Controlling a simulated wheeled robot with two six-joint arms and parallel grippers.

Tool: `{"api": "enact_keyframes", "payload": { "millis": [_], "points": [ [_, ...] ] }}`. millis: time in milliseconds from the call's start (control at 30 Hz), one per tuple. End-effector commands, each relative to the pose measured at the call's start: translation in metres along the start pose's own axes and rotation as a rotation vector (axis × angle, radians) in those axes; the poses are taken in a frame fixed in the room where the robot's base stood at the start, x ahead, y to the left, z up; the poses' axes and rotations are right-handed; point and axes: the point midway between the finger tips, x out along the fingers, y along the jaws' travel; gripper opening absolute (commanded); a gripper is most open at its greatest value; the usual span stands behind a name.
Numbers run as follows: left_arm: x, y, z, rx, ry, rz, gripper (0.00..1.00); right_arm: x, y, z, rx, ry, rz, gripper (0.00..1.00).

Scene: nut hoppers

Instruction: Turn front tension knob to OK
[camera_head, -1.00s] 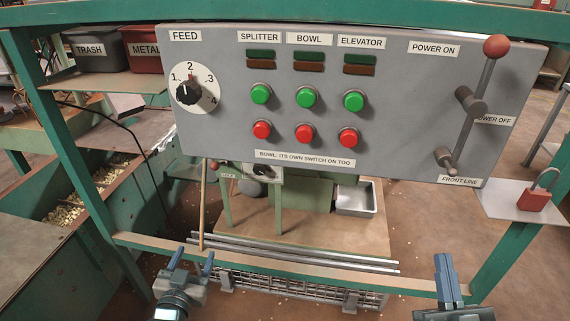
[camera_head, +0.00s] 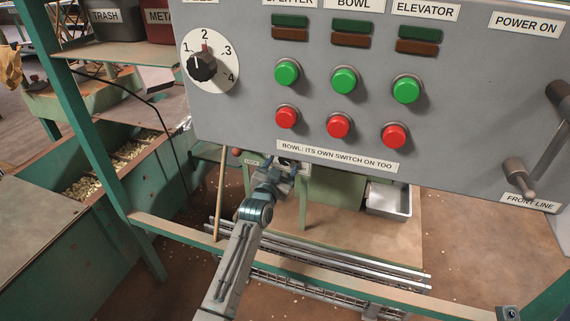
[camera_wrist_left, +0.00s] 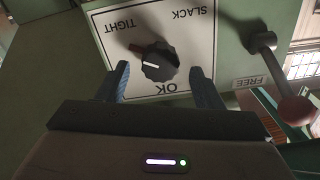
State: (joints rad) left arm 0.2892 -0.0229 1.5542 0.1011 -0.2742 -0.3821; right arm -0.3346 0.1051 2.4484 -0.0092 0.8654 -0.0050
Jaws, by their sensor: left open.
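The tension knob (camera_wrist_left: 158,64) is a black round knob with a white pointer line, on a white plate (camera_wrist_left: 190,50) marked TIGHT, SLACK and OK, upside down in the left wrist view. The pointer line faces left in that view, toward the TIGHT side and away from OK. My left gripper (camera_wrist_left: 160,74) is open, with one finger on each side of the knob; whether they touch it is unclear. In the head view my left gripper (camera_head: 280,172) reaches under the grey panel and hides most of the knob.
The grey control panel (camera_head: 240,110) with buttons and a FEED dial (camera_head: 209,62) overhangs my left arm. A green rail (camera_head: 330,270) crosses below. A lever with a red ball (camera_wrist_left: 294,110) stands beside the plate, near a FREE label (camera_wrist_left: 250,82). A metal tray (camera_head: 388,200) sits behind.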

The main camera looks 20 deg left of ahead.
Motion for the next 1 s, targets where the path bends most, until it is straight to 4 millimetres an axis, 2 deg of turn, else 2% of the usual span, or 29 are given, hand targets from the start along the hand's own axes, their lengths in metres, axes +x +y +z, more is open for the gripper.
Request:
{"api": "enact_keyframes", "payload": {
  "millis": [100,200,567,800,1000],
  "points": [
    [0.017,0.0,0.001,0.0,0.001,0.0,0.6,-0.002,0.0,0.0,-0.001,0.007,0.003,0.0],
    [0.025,0.0,0.001,-0.001,0.0,0.0,0.6,-0.003,0.0,0.0,-0.001,0.01,0.004,0.0],
    [0.029,0.0,0.0,-0.001,0.0,0.0,0.6,-0.002,0.0,0.001,-0.001,0.012,0.005,0.0],
    [0.029,0.0,0.0,-0.001,0.0,0.0,0.16,-0.002,0.0,0.001,-0.001,0.011,0.005,0.0],
    [0.029,0.0,0.0,-0.007,-0.001,0.0,0.16,-0.001,0.0,0.0,-0.001,0.011,0.005,0.0]
  ]
}}
